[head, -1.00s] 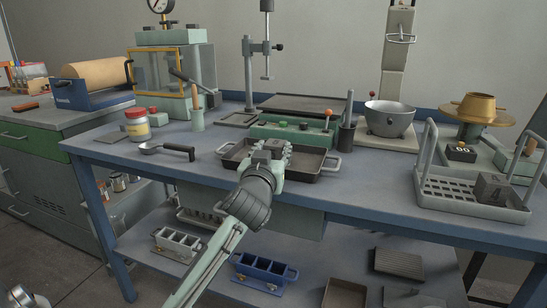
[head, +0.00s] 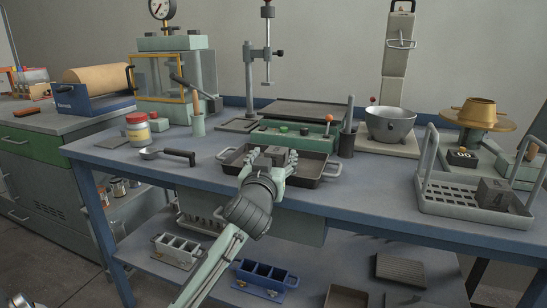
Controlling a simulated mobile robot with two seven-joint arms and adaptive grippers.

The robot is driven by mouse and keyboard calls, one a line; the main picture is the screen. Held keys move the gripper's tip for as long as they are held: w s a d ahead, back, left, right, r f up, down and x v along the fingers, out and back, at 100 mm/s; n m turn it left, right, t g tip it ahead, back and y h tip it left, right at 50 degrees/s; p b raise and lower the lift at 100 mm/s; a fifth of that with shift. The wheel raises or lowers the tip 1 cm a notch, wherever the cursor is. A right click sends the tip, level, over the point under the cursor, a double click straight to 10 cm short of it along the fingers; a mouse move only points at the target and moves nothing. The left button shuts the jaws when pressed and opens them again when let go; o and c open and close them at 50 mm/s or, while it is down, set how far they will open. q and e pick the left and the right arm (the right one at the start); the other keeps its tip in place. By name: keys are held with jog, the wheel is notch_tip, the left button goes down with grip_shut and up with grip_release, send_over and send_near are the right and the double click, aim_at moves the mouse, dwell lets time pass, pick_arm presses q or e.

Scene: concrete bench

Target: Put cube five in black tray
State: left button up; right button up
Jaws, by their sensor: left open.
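The black tray (head: 322,178) is a shallow dark pan with light handles at the front middle of the bench. A dark grey cube (head: 275,152) is over the tray's middle, between the fingers of my left gripper (head: 270,161); its number cannot be read. The gripper is open, with fingers spread to either side of the cube. The fingers and wrist hide the cube's lower part and some of the tray, so I cannot tell exactly how the cube rests. Another dark grey cube (head: 493,192) with a pale marking sits in the pale green carrier (head: 460,208) at the right. My right gripper is not in view.
A spoon (head: 168,154) and a jar (head: 138,130) are left of the tray. Behind it stand a green control box (head: 300,138) with a lever and a dark cup (head: 347,141). A metal bowl (head: 390,123) is at back right. Bench between tray and carrier is clear.

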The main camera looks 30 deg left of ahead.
pick_arm(q)
jog(key=shift+r, duration=0.2)
jog(key=v, duration=1.2)
jog(key=s+d+f+m+g+h, duration=0.1)
jog(key=s+f+g, duration=0.15)
jog(key=f, duration=0.65)
jog(key=s+f+m+g+h, duration=0.2)
jog(key=f+g, duration=0.1)
jog(key=f, duration=0.5)
jog(key=s+d+f+m+g+h, duration=0.1)
jog(key=s+d+f+g, duration=0.1)
jog(key=s+f, duration=0.6)
jog(key=s+d+f+m+g+h, duration=0.1)
jog(key=s+d+f+m+g, duration=0.1)
jog(key=s+f+g, duration=0.3)
notch_tip(320, 180, down, 3)
jog(key=s, duration=0.2)
jog(key=shift+s+d, duration=0.35)
jog(key=shift+s, duration=0.05)
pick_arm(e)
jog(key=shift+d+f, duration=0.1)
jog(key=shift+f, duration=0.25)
pick_arm(q)
jog(key=shift+r, duration=0.15)
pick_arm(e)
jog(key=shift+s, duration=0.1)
